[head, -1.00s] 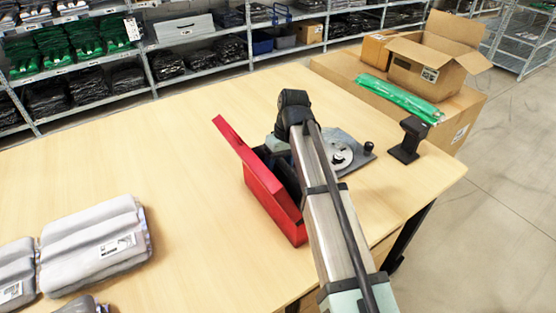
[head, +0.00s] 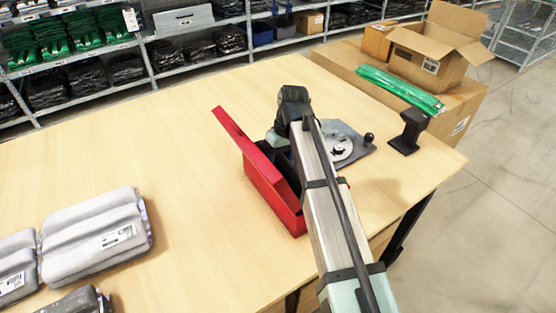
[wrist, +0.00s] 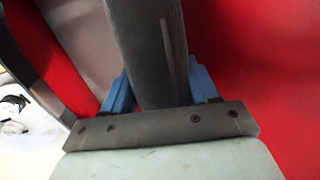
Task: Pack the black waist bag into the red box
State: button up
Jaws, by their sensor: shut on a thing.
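The red box (head: 277,196) stands open on the table, its red lid (head: 234,128) tilted up on the left. In the wrist view, red box surfaces (wrist: 260,70) fill both sides. My gripper (wrist: 160,88) has its blue fingers shut on a dark, long piece, which I take to be the black waist bag (wrist: 148,40). The bag runs up out of the wrist view. In the head view my arm reaches over the box and hides the fingers and most of the box's inside. I cannot tell whether the bag touches the box floor.
A grey plate with a round dial (head: 341,147) lies right behind the box, and a black stand (head: 409,132) is near the right table edge. Grey packaged garments (head: 95,237) lie at the left. The middle of the table is clear. An open carton (head: 428,68) stands beyond.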

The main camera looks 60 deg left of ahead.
jog(key=shift+f, duration=0.25)
jog(key=o, duration=1.2)
jog(key=v, duration=1.4)
